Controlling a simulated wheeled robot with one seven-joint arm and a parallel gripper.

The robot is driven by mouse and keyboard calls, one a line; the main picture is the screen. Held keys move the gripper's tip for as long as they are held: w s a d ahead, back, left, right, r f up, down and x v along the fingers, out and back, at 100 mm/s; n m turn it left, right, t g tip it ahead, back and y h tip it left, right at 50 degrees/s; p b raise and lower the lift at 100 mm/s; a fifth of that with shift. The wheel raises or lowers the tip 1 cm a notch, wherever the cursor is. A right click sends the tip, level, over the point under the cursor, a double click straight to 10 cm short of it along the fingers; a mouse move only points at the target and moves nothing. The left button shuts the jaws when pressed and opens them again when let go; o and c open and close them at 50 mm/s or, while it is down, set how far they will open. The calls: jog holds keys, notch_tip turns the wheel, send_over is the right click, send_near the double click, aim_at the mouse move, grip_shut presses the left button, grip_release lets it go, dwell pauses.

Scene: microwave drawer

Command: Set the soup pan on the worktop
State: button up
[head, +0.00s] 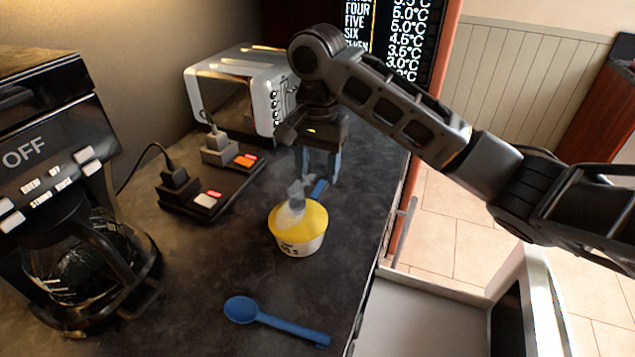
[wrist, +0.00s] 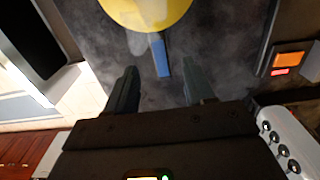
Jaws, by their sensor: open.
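The likely soup pan (head: 302,243) is a small white tub with dark marks, a yellow top and a grey steam-like plume. It stands upright on the dark worktop (head: 215,285). A blue handle-like strip (head: 318,190) sticks out from its far side, and I cannot tell whether it is joined to it. In the wrist view the yellow top (wrist: 147,10) is cut off by the upper edge, with the blue strip (wrist: 160,55) pointing toward my gripper (wrist: 160,88). My gripper (head: 319,180) is open and empty, pointing down just beyond the tub, apart from it.
A blue spoon (head: 272,321) lies near the front. A coffee maker (head: 60,170) stands left, a power strip (head: 222,188) and silver toaster (head: 235,90) behind. An open drawer (head: 420,320) is below the worktop's right edge. Bare worktop lies left of the tub.

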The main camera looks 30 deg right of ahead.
notch_tip(320, 180, up, 5)
jog(key=shift+p, duration=0.35)
dwell(0.4)
